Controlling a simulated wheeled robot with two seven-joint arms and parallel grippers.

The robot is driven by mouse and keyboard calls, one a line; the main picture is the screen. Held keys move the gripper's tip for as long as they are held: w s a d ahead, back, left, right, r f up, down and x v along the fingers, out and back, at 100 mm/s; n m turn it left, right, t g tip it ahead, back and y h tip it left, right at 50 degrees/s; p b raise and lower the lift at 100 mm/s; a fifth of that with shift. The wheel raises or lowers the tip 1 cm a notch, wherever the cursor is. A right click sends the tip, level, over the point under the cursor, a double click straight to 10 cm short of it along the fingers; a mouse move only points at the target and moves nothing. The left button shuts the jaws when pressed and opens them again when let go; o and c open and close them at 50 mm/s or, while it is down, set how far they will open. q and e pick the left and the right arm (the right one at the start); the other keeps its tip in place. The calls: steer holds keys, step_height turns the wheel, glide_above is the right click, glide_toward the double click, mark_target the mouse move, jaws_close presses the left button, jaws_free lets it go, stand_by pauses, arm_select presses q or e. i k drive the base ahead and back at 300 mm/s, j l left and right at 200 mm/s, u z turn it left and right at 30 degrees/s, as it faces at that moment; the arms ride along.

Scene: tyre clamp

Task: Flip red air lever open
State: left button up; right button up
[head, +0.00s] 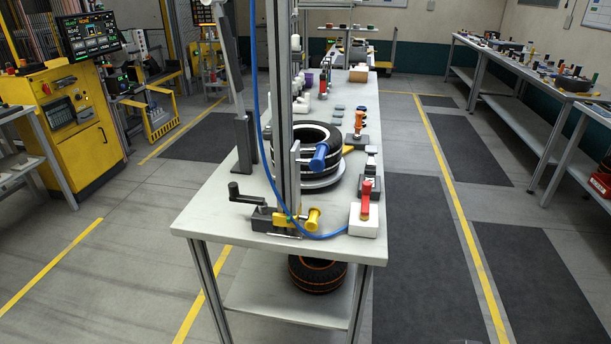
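The red air lever (366,196) stands roughly upright on a white block (368,220) at the front right corner of the workbench (215,226). A blue air hose (300,228) runs along the bench top to this block. A black tyre (304,146) with white bands lies flat on a round plate behind the metal post (281,100). A blue handle (319,157) and a yellow knob (313,218) are by the post. Neither of my grippers is in the head view.
A black crank handle (240,195) sits at the bench's front left. A small clamp (371,165) stands just behind the white block. An orange-striped tyre (317,274) lies on the lower shelf. Dark floor mats (420,250) leave free floor right of the bench.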

mark_target(365, 190)
steer(key=i+l+u, duration=0.5)
steer(key=i+l, duration=0.15)
steer(key=l, duration=0.25)
